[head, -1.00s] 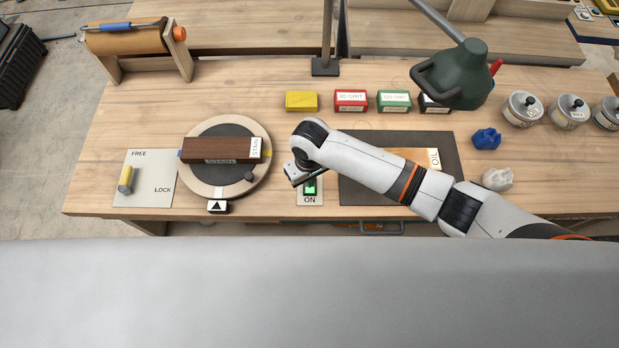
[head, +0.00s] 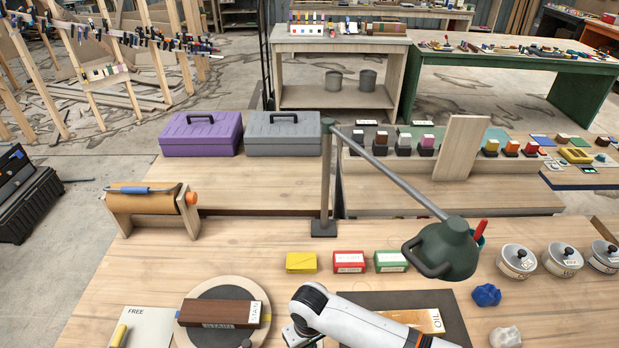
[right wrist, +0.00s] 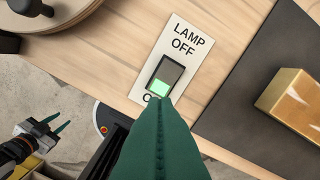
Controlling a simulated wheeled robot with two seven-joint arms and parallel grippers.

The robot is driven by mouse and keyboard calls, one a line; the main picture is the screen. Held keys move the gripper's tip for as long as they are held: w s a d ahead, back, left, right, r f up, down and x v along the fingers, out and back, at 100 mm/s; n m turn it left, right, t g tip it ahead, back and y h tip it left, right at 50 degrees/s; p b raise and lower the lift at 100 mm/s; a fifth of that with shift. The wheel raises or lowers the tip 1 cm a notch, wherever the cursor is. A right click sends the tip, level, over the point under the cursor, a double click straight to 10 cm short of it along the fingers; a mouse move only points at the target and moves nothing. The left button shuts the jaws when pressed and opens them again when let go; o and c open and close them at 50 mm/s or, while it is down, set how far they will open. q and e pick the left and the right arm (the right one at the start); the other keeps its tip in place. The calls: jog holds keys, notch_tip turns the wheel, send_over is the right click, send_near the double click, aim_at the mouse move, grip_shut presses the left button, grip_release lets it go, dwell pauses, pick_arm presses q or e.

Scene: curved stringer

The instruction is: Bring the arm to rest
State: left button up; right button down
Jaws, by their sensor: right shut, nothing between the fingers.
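My right arm comes in from the right in the head view, and its gripper (head: 300,335) is partly cut off by the bottom edge. In the right wrist view the shut green fingers (right wrist: 160,103) point at the lamp switch (right wrist: 166,77). The label reads LAMP OFF above the switch, and the lower word is mostly hidden. My left gripper (right wrist: 58,124) shows at the lower left of the right wrist view, with its two green fingers apart and empty.
A dark wood block (head: 219,311) labelled STAIN lies on a round turntable (head: 252,285). A green lamp (head: 445,250) hangs above the bench at the right. A dark mat (head: 440,299) holds the OIL block (head: 425,321). Tins (head: 562,259) stand at the far right.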

jog(key=s+a+r+y, duration=0.2)
jog(key=s+r+y, duration=0.15)
jog(key=s, duration=0.35)
jog(key=s+d+r+m+t+h, duration=0.1)
jog(key=s+d+r, duration=0.2)
jog(key=d, duration=0.5)
jog(key=s+d+r+m+t+h, duration=0.1)
jog(key=s+d+r+m, duration=0.15)
jog(key=d, duration=0.45)
jog(key=s+d+r+m+t+h, duration=0.15)
jog(key=s+d, duration=0.25)
jog(key=d, duration=0.4)
notch_tip(320, 180, down, 34)
jog(key=s+n+g+b, duration=0.1)
jog(key=s+b, duration=0.1)
jog(key=b, duration=0.5)
jog(key=s+d+f+g+b, duration=0.1)
jog(key=s+f+b, duration=0.4)
jog(key=s+f, duration=1)
notch_tip(320, 180, down, 4)
jog(key=shift+d, duration=0.75)
